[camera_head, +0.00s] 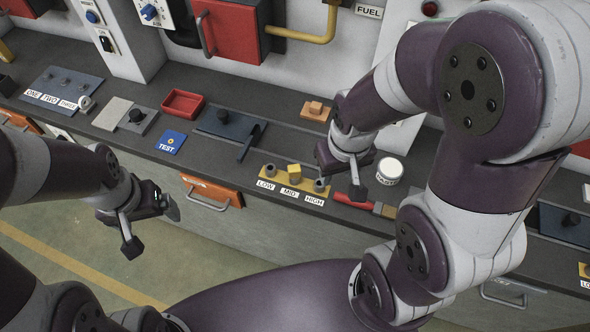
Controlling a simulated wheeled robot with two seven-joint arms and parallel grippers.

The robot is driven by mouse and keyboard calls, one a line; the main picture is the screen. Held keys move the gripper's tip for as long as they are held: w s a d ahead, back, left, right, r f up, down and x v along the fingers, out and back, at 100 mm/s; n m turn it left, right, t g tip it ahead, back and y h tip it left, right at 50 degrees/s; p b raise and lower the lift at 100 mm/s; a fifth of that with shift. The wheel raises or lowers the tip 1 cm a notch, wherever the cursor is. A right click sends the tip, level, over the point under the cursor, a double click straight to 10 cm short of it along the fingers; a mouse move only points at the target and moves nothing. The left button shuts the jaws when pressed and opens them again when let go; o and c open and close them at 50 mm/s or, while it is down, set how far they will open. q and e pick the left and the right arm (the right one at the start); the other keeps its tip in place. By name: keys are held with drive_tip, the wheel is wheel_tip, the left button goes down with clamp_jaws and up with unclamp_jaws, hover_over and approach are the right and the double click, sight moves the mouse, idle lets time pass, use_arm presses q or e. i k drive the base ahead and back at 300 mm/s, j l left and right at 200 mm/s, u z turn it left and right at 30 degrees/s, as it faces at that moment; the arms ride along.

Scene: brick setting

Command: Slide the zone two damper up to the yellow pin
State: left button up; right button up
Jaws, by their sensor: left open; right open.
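I cannot make out which part is the zone two damper. A blue-grey plate (62,84) at the far left of the counter carries several small dark knobs above labels ONE, TWO and THREE. I see no clear yellow pin there. A yellow plate (277,172) with labels LOW, MID and HIGH carries a yellow block (294,170) above MID, between two dark round knobs. My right gripper (343,184) is open and empty above the counter, just right of the yellow plate. My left gripper (150,226) is open and empty in front of the counter, over the floor.
A dark plate with a black lever (246,142), a blue TEST card (170,142), a red tray (183,103) and a black knob (136,115) lie along the counter. A white jar (389,172) and red-handled brush (350,201) are near my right gripper. A drawer handle (207,201) juts out.

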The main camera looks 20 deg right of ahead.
sight(221, 123)
drive_tip(key=i+j+z, duration=0.2)
drive_tip(key=z, duration=0.15)
drive_tip(key=i+j+z, duration=0.15)
drive_tip(key=j+z, duration=0.25)
drive_tip(key=i+j+z, duration=0.1)
drive_tip(key=j+z, duration=0.25)
drive_tip(key=j, duration=0.1)
